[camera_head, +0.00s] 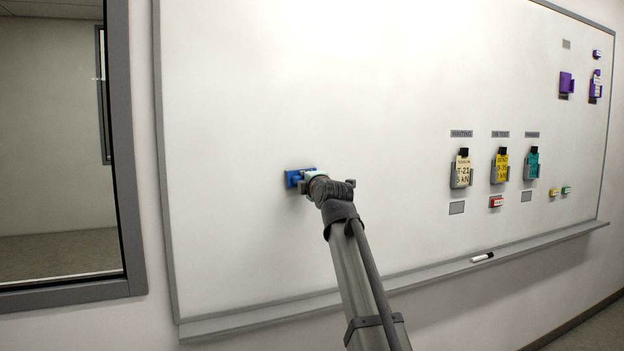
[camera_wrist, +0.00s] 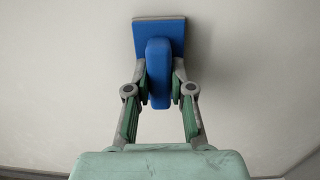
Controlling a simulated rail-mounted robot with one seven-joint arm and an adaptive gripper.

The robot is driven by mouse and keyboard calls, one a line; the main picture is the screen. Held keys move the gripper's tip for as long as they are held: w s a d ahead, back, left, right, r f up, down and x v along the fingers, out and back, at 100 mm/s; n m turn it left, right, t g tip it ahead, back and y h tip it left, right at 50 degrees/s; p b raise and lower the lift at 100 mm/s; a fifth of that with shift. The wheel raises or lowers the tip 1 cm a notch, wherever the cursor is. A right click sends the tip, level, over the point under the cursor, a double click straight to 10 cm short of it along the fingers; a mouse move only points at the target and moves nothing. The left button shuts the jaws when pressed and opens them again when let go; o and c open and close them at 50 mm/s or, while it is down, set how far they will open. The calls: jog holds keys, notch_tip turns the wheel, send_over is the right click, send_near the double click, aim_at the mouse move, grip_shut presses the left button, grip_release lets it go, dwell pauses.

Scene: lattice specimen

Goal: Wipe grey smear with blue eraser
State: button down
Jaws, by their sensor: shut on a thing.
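The blue eraser (camera_head: 293,178) is at the left-middle of the whiteboard (camera_head: 280,80). In the wrist view the eraser (camera_wrist: 173,30) has a flat blue pad with a pale edge and a blue grip. My gripper (camera_wrist: 159,88) is shut on that grip, one finger on each side. My gripper (camera_head: 312,180) also shows in the head view, reaching up to the board. The pad is at or very close to the board; I cannot tell if it touches. No grey smear shows on the visible board; the area behind the eraser and my arm is hidden.
Tag holders (camera_head: 461,172) with cards and labels hang at the right. Purple holders (camera_head: 566,83) are at the upper right. A marker (camera_head: 482,257) lies on the bottom ledge (camera_head: 430,276). A dark-framed window (camera_head: 124,150) is at the left. The board's upper middle is clear.

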jog(key=shift+s+a+p, duration=0.6)
jog(key=shift+s+a, duration=0.1)
jog(key=shift+a, duration=1.15)
jog(key=shift+s+a+p, duration=0.6)
jog(key=shift+s+a, duration=0.1)
jog(key=shift+a, duration=1.2)
jog(key=shift+s+a+p, duration=0.6)
jog(key=shift+s+a, duration=0.1)
jog(key=shift+a, duration=1.15)
jog(key=p+v, duration=0.2)
jog(key=v, duration=0.4)
jog(key=shift+d, duration=0.3)
jog(key=shift+p, duration=0.3)
jog(key=shift+p+v, duration=0.8)
jog(key=shift+v, duration=0.6)
jog(key=shift+d, duration=0.2)
